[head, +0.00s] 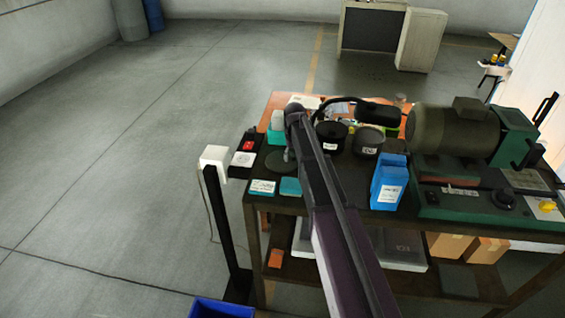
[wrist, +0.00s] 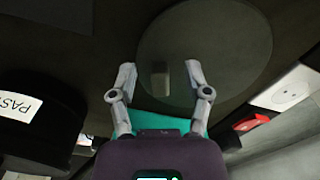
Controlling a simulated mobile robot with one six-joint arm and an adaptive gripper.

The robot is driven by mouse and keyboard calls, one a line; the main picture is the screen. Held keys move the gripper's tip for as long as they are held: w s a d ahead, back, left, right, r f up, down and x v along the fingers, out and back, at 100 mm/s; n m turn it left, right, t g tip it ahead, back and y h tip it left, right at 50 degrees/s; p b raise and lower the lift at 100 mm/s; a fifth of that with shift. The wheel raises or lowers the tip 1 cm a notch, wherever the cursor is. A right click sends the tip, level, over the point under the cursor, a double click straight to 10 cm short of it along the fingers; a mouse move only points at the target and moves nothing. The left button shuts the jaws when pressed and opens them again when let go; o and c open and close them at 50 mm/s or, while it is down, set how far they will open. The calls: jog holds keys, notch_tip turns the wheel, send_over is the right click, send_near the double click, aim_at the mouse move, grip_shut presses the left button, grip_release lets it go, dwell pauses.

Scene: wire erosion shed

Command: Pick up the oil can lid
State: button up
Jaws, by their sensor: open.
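The lid, a dark greenish-grey round disc (head: 281,162) with a small raised knob, lies flat on the dark bench top at the left side in the head view. In the wrist view the disc (wrist: 235,45) fills the upper middle, and its knob (wrist: 160,80) stands between my fingers. My gripper (wrist: 160,67) is open over the lid, one finger on each side of the knob with gaps visible. Whether the fingertips touch the disc I cannot tell.
Black labelled tubs (head: 331,139) (head: 368,142) stand right of the lid. Small teal boxes (head: 291,187) and a box with a red patch (head: 249,145) lie around it. A blue carton (head: 388,184) and a green motor machine (head: 455,132) take up the right side.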

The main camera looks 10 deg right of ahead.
jog(key=shift+c, duration=0.2)
jog(key=shift+a, duration=0.1)
grip_shut()
jog(key=shift+r, duration=0.15)
notch_tip(320, 180, up, 10)
jog(key=p, duration=1)
jog(key=shift+f, duration=0.2)
dwell(0.4)
jog(key=shift+f+b, duration=0.6)
jog(key=shift+b, duration=0.05)
